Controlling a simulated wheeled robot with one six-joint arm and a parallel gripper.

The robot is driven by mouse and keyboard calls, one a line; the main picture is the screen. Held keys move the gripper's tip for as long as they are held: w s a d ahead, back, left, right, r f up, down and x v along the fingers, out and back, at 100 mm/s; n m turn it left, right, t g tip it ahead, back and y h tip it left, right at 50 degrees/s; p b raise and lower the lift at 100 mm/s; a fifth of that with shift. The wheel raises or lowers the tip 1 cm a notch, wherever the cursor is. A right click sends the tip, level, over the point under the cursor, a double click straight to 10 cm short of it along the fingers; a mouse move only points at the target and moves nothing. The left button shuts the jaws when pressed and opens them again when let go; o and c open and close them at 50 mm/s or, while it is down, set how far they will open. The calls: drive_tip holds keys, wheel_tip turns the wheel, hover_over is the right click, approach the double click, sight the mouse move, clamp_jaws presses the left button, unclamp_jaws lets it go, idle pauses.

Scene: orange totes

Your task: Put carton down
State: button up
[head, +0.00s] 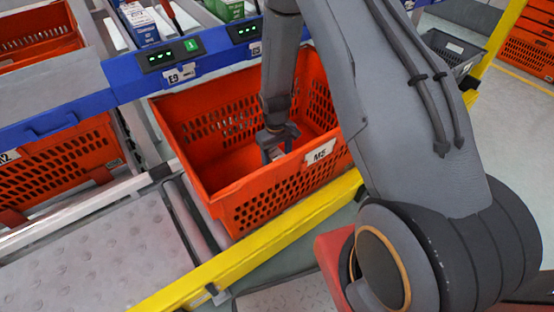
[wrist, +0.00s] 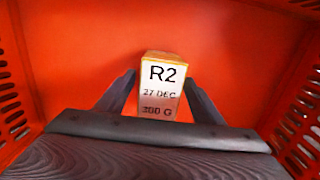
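The fingers look open around the carton. In the head view my gripper (head: 278,150) reaches down inside the orange tote (head: 270,205) labelled "M5". The carton cannot be made out there.
A yellow rail (head: 250,245) runs along the near side of the tote. A blue shelf edge (head: 75,118) with displays lies behind it. Another orange tote (head: 55,165) is at the left, and a grey bin (head: 455,50) is at the upper right. The tote walls surround my gripper.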

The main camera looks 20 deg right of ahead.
wheel_tip(320, 180, up, 13)
drive_tip(key=p, duration=0.2)
drive_tip(key=s+a+r, duration=0.3)
drive_tip(key=s+r, duration=0.1)
drive_tip(key=r, duration=0.4)
drive_tip(key=s+a+r, duration=0.3)
drive_tip(key=s+r, duration=0.1)
drive_tip(key=r, duration=0.4)
drive_tip(key=s+a+r, duration=0.1)
drive_tip(key=s+r, duration=0.4)
drive_tip(key=s, duration=0.3)
drive_tip(key=s+a+r+m, duration=0.1)
drive_tip(key=s+a+r, duration=0.1)
drive_tip(key=s+r, duration=0.3)
drive_tip(key=s, duration=0.4)
drive_tip(key=shift+s+t+y, duration=0.25)
drive_tip(key=shift+t+y, duration=0.05)
drive_tip(key=shift+y, duration=0.1)
